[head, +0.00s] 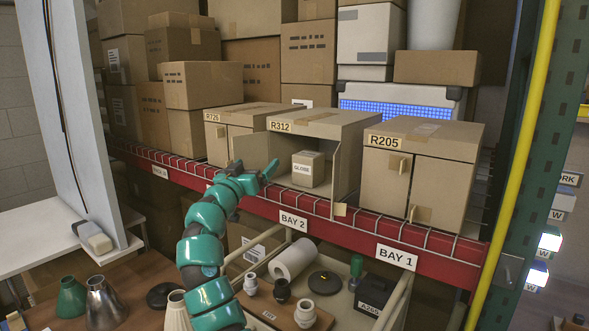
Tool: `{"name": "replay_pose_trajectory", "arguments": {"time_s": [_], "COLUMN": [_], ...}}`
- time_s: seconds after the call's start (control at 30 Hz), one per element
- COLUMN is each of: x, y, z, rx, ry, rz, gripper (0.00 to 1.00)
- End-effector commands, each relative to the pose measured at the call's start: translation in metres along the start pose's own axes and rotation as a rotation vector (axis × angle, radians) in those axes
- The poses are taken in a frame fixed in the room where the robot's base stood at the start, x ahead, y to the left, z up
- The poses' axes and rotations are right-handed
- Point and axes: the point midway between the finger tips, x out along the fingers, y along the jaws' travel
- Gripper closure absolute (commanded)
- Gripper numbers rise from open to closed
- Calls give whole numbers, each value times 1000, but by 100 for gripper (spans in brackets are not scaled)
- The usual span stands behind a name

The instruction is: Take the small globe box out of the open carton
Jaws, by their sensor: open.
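The small globe box (308,169), a tan carton with a label reading GLOBE, stands upright inside the open carton R312 (335,122). The carton's right door (347,172) swings outward toward me; its left side is partly hidden by my gripper. My gripper (271,171) is open and empty. In the picture it lies just left of the globe box, at the left of the carton's opening, apart from the box. I cannot tell exactly how far in front of the opening it is.
All sit on a wire shelf with a red beam (340,232). Below is a bin with a white roll (292,260), lamp sockets and a black box (376,294).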

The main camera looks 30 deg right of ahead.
Motion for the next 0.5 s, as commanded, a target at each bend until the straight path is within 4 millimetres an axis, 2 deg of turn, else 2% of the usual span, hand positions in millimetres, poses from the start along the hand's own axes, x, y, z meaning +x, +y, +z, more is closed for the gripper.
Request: {"name": "replay_pose_trajectory", "arguments": {"time_s": [0.1, 0.2, 0.37, 0.5], "x": [2, 0, 4, 26], "y": [29, 43, 50, 54], "z": [32, 50, 58, 61], "rx": [37, 69, 109, 111], "ry": [-124, -195, -226, -227], "rz": [115, 174, 202, 203], "gripper": [6, 6, 6, 6]}}
